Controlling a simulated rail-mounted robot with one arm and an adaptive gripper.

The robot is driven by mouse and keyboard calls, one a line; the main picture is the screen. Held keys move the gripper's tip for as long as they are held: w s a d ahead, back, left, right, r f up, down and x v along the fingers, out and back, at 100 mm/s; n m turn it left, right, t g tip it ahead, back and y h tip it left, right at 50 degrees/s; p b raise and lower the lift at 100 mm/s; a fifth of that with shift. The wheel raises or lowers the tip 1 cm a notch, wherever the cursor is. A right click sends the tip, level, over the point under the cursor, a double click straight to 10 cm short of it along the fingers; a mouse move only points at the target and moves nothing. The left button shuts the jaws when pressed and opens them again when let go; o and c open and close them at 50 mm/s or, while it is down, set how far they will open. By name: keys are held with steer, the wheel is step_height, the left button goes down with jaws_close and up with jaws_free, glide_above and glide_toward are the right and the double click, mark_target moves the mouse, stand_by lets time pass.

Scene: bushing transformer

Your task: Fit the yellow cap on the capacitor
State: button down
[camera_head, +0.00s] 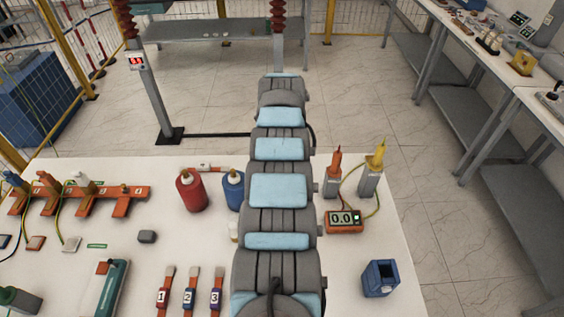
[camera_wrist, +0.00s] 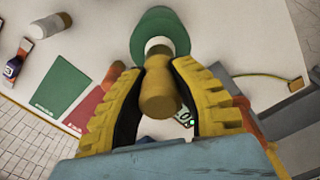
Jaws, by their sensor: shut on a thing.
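My gripper (camera_wrist: 160,98) is shut on the yellow cap (camera_wrist: 160,92), a brownish-yellow knob between its two yellow fingers with dark pads. Behind the cap in the wrist view is a green round body (camera_wrist: 160,22) with a white neck (camera_wrist: 158,43), apparently the capacitor. The cap lines up with the neck and overlaps its lower edge in the picture. I cannot tell whether they touch. In the head view my arm hides the gripper, the cap and the green body.
A red cylinder (camera_head: 191,190) and a blue cylinder (camera_head: 233,189) stand left of my arm. A meter (camera_head: 344,221) and two grey posts with orange and yellow tops stand to its right, near a blue open box (camera_head: 380,278). Several numbered tools lie at the front.

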steer(key=shift+f, duration=0.2)
steer(key=c, duration=0.9)
jaws_free()
